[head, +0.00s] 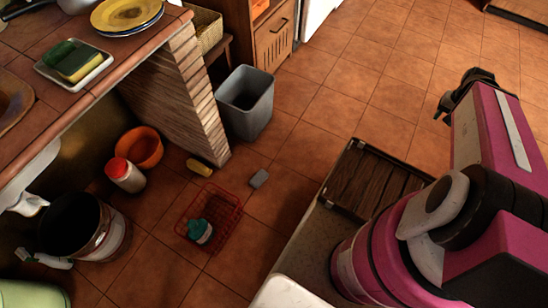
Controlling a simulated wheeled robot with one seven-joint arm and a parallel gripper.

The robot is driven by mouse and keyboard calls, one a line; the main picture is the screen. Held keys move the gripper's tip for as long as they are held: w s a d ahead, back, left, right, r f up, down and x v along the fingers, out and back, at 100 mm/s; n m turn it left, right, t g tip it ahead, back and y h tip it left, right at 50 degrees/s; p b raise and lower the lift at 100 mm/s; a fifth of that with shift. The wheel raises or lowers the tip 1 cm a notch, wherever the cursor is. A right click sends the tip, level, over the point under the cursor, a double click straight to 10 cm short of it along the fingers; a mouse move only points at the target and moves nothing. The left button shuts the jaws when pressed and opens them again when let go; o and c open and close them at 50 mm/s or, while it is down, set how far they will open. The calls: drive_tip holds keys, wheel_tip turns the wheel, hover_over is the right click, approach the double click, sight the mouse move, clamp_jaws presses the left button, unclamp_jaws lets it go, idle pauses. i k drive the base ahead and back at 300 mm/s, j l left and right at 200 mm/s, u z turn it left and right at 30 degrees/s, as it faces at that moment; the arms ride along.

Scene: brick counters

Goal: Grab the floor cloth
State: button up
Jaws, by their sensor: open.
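No item is clearly a floor cloth, and I cannot tell which one it is. A yellow piece (199,167) lies on the floor at the foot of the brick wall. A teal and white item (199,231) sits in the basket. My gripper (446,106) is at the upper right, open, its dark fingers pointing left. It is well away from these items and nothing shows between the fingers.
A grey bin (246,103) stands beside the brick wall (180,90). Under the counter are an orange bowl (147,145), a red-capped jar (124,174) and a dark bucket (112,240). Plates (127,14) and a sponge dish (75,65) are on top. Floor at upper middle is clear.

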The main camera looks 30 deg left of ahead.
sight(261, 176)
drive_tip(key=i, duration=1.8)
drive_tip(key=i+u, duration=0.15)
drive_tip(key=i, duration=0.6)
drive_tip(key=i+l+u, duration=0.1)
drive_tip(key=i+l, duration=0.15)
drive_tip(key=i, duration=0.5)
drive_tip(key=i+u, duration=0.1)
drive_tip(key=u, duration=3.5)
